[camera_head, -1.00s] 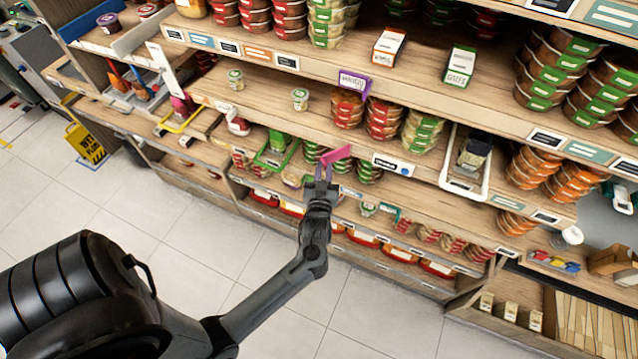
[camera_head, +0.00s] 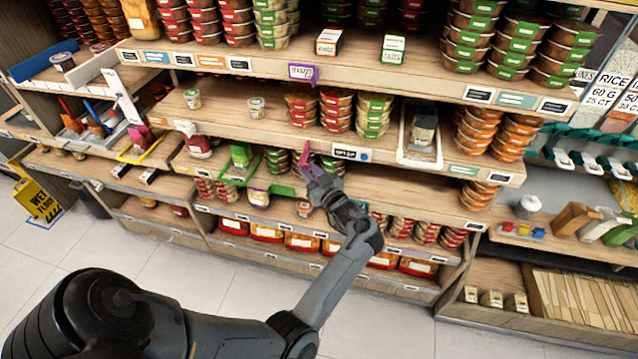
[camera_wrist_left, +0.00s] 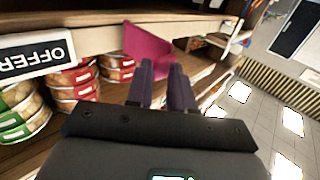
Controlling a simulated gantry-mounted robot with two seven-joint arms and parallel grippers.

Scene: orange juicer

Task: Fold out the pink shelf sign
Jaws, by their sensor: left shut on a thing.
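The pink shelf sign (camera_head: 304,158) is at the front edge of the middle shelf, left of a white offer label (camera_head: 350,154). In the head view it looks narrow and stands steeply tilted. In the left wrist view the pink shelf sign (camera_wrist_left: 147,48) is a broad panel just beyond the fingers. My left gripper (camera_head: 311,172) is shut on the sign's near edge. Its purple fingers (camera_wrist_left: 160,75) cover the gripped part, and the sign's attachment to the shelf is hard to make out. My right gripper is not in view.
Stacked tubs (camera_head: 336,112) stand on the shelf close behind the sign. A purple sign (camera_head: 303,73) sticks out from the shelf edge above. A green tray (camera_head: 240,168) and a yellow-framed holder (camera_head: 138,146) are to the left. The floor in front (camera_head: 200,255) is clear.

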